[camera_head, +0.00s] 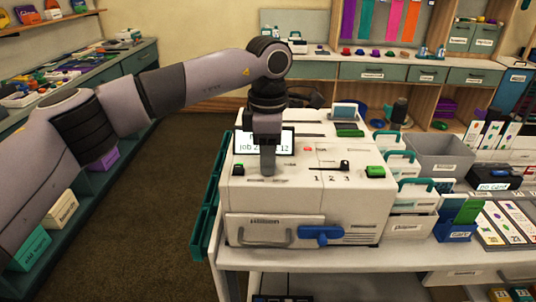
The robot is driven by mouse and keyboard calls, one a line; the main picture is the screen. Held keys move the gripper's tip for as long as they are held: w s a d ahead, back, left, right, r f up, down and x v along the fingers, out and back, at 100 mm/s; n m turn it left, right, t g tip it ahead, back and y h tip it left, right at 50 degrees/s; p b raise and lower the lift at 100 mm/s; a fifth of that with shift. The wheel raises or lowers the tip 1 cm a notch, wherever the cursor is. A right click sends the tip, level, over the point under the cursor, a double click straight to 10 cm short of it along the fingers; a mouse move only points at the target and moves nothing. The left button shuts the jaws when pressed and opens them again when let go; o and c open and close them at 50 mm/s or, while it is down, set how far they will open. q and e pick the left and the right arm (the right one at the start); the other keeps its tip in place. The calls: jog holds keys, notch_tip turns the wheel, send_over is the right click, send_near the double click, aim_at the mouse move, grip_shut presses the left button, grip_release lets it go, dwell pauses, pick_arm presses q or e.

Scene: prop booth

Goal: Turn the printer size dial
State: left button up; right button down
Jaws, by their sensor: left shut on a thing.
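The white printer (302,200) stands on a pale bench. My left arm reaches in from the left, and my left gripper (267,170) points down onto the printer's top at its left side. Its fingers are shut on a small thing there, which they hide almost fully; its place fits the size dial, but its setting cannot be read. A black slider (344,165) sits above the printed numbers 1, 2, 3 to the right. A small screen (284,142) behind the gripper shows job text, partly covered. My right gripper is out of view.
A green button (375,171) is on the printer's right and a blue handle (320,235) on its front. White bins (408,195) and a grey bin (440,155) stand close on the right. A teal rack (206,210) hangs at the bench's left edge. The floor to the left is clear.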

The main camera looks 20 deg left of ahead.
pick_arm(q)
jog(key=shift+r, duration=0.1)
jog(key=o, duration=1.1)
jog(key=shift+c, duration=0.2)
jog(key=shift+r+b, duration=0.5)
jog(key=shift+r, duration=3.05)
